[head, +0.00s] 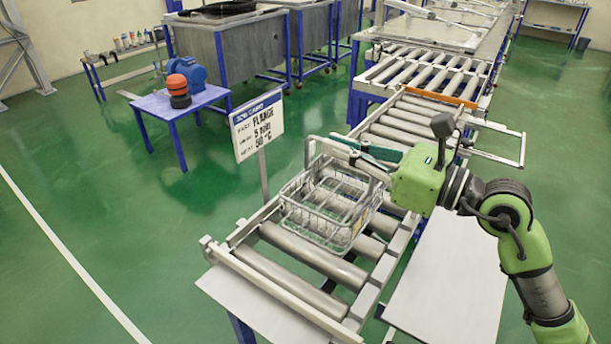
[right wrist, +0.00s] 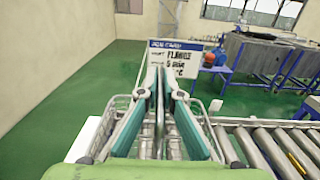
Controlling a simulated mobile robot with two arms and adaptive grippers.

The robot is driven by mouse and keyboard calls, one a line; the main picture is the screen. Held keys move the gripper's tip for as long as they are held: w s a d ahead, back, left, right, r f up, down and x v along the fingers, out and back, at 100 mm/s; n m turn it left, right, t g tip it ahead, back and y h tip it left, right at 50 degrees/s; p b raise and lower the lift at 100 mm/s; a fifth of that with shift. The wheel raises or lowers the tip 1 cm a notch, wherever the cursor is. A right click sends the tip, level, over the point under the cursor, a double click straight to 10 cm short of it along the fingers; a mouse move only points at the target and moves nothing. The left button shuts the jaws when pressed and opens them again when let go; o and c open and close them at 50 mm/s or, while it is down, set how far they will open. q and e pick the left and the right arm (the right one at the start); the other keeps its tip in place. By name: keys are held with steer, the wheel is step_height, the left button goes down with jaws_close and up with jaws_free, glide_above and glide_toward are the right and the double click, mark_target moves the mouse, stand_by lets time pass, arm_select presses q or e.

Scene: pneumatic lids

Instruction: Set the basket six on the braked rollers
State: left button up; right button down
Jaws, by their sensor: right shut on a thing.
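The wire basket (head: 322,232) is in the middle of the head view, over the near rollers (head: 300,258) of the roller conveyor. It looks level. I cannot tell whether its base touches the rollers. Rollers show through its mesh and I make out no parts in it. My right gripper (head: 345,152) comes from the right, shut on the basket's raised handle. In the right wrist view the fingers (right wrist: 160,78) close together above the basket (right wrist: 122,108). Any number on the basket is not readable. My left gripper is out of view.
A job card sign (head: 257,124) on a post stands close beside the conveyor's left side. An orange bar (head: 437,97) crosses the conveyor further back. A pale side panel (head: 450,275) lies right of the rollers. A blue table (head: 182,105) and grey tanks (head: 235,55) stand back left.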

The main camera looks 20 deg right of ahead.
steer(key=p, duration=0.2)
glide_above(314, 177)
steer(key=s, duration=0.3)
steer(key=f, duration=0.2)
steer(key=w+f, duration=0.2)
steer(key=w+a+f, duration=0.1)
steer(key=w+f, duration=0.1)
steer(key=shift+w+a+f, duration=0.1)
steer(key=shift+w+f, duration=0.05)
steer(key=shift+f, duration=0.25)
steer(key=f, duration=0.2)
steer(key=w+f, duration=0.1)
steer(key=shift+a+f, duration=0.25)
steer(key=shift+f, duration=0.4)
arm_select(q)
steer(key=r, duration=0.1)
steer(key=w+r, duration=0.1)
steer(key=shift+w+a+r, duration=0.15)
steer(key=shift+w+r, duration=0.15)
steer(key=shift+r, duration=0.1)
arm_select(e)
steer(key=shift+f, duration=0.15)
steer(key=c, duration=2.2)
jaws_free()
steer(key=shift+c, duration=0.2)
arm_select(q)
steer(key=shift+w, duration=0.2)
